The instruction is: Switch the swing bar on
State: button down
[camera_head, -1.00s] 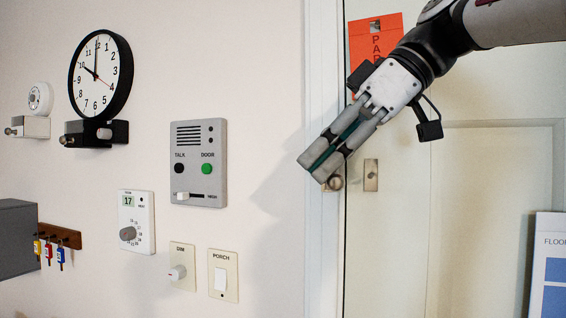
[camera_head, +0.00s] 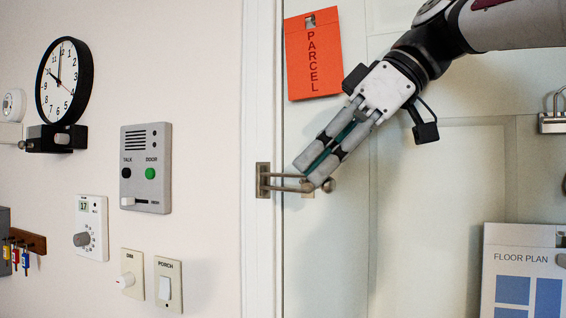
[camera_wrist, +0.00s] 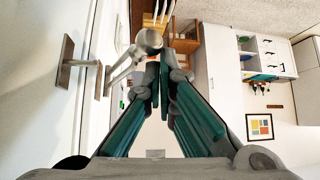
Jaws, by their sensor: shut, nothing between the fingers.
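The swing bar (camera_head: 285,188) is a metal loop on a plate on the door frame. It reaches right, across the edge of the pale door, towards a round metal knob (camera_head: 328,185). My gripper (camera_head: 312,174) points down and left, with its fingertips at the bar's outer end in the head view. In the wrist view, metal bar parts and a ball end (camera_wrist: 148,40) lie just left of the fingertips (camera_wrist: 162,72). The fingers are together with nothing between them. I cannot tell whether they touch the bar. The fingers partly hide its outer end.
An orange parcel tag (camera_head: 313,55) hangs on the door above the bar. A floor plan board (camera_head: 520,262) is at lower right. On the left wall are a clock (camera_head: 64,80), an intercom (camera_head: 146,168), a thermostat (camera_head: 92,227) and switches (camera_head: 168,285). The door below the bar is clear.

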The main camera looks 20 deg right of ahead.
jog(key=shift+w+d, duration=0.3)
jog(key=shift+d, duration=0.3)
jog(key=shift+w+d, duration=0.3)
jog(key=shift+d, duration=0.3)
